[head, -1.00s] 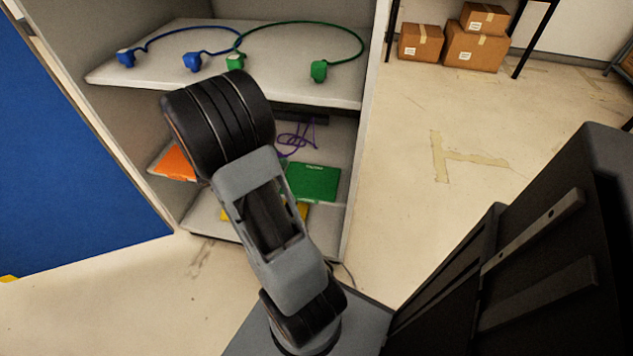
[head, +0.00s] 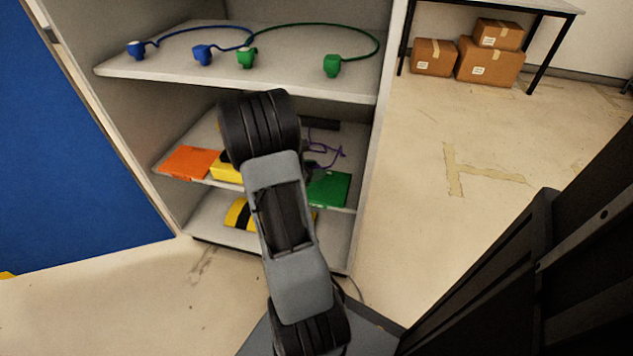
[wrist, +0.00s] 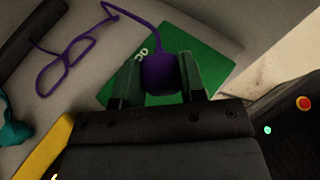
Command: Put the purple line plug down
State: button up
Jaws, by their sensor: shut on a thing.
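The purple line plug (wrist: 160,76) is between the two fingers of my gripper (wrist: 158,88) in the wrist view. My gripper is shut on it. The plug's purple cord (wrist: 112,10) runs up from it and lies in loops on the shelf to the left. A green flat box (wrist: 205,52) with pale lettering lies behind and below the plug; I cannot tell whether they touch. In the head view, my arm hides the gripper and the plug. The purple cord (head: 325,150) shows there on the middle shelf (head: 210,130), right of my arm.
An orange box (head: 190,162) and a yellow box (head: 227,172) lie on the middle shelf. The upper shelf (head: 300,75) holds blue plugs (head: 203,54) and green plugs (head: 332,66) with cords. A teal thing (wrist: 12,130) shows at the wrist view's left edge.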

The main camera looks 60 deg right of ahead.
jog(key=shift+s+d+f, duration=0.2)
jog(key=shift+d+f, duration=0.05)
jog(key=shift+f, duration=0.2)
jog(key=shift+d+f+b, duration=0.1)
jog(key=shift+f+b, duration=1.1)
jog(key=shift+f, duration=0.35)
jog(key=shift+f, duration=0.1)
jog(key=shift+f, duration=0.1)
jog(key=o, duration=1)
